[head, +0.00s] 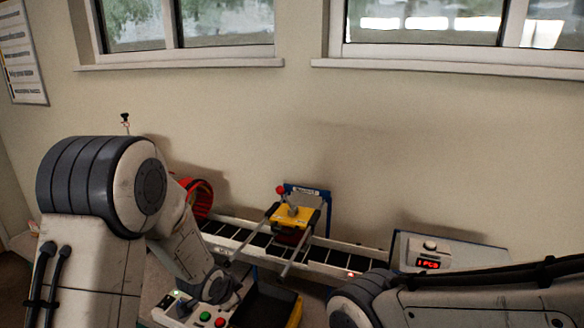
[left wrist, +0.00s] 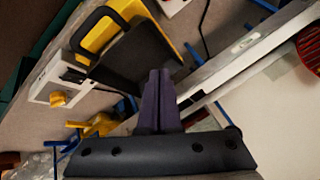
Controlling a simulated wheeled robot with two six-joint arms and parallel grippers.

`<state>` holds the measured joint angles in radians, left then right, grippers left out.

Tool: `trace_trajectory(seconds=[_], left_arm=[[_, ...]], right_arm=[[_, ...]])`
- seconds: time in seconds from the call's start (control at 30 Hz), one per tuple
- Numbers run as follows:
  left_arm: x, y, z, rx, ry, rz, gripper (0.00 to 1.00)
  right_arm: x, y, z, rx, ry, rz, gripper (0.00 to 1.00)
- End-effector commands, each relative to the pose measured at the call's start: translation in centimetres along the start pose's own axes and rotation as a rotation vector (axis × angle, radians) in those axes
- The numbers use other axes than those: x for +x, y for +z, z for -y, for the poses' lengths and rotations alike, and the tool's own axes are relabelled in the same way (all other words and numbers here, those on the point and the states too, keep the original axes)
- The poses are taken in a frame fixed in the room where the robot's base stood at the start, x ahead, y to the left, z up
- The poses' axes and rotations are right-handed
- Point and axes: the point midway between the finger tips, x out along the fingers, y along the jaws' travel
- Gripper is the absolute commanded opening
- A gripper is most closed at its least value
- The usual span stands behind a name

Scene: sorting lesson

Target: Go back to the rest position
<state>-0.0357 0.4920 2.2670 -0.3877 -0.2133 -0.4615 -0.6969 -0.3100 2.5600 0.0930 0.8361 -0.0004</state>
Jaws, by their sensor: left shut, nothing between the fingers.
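My left arm comes in from the left in the head view and bends down toward the control box in front of the conveyor. Its gripper cannot be made out clearly there. In the left wrist view my left gripper (left wrist: 160,75) has its two dark fingers pressed together, with nothing between them. The fingertips show in front of a dark, yellow-edged bin (left wrist: 135,58). My right arm crosses the lower right of the head view, and its gripper is out of sight.
A conveyor (head: 335,258) runs along the wall, with a yellow-topped device (head: 290,217) over it. A control box (head: 196,314) with red and green buttons stands by the dark bin (head: 262,306). A red ring-like object (head: 203,197) and a display box (head: 447,255) flank the conveyor.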

Motion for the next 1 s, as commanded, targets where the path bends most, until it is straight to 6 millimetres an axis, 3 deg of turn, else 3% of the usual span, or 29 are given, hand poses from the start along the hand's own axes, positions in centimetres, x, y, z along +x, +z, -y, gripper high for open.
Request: trace_trajectory(seconds=[0.03, 0.2, 0.4, 0.5, 0.67, 1.0], left_arm=[[-2.8, -1.8, -2.2, -0.023, 0.026, 0.027, 0.00], [-11.4, -3.0, -10.4, -0.149, 0.145, 0.162, 0.00], [-20.6, -0.3, -19.2, -0.249, 0.298, 0.317, 0.00], [-23.4, 1.3, -21.7, -0.270, 0.350, 0.376, 0.00], [-25.4, 2.7, -23.4, -0.282, 0.388, 0.424, 0.00], [-25.4, 2.7, -23.4, -0.282, 0.388, 0.424, 0.00]], right_arm=[[0.0, 0.0, 0.0, 0.000, 0.000, 0.000, 0.64], [0.0, 0.0, 0.0, 0.000, 0.000, 0.000, 0.64], [0.0, 0.0, 0.0, 0.000, 0.000, 0.000, 0.64], [0.0, 0.0, 0.0, 0.000, 0.000, 0.000, 0.64], [0.0, 0.0, 0.0, 0.000, 0.000, 0.000, 0.64], [0.0, 0.0, 0.0, 0.000, 0.000, 0.000, 0.64]])
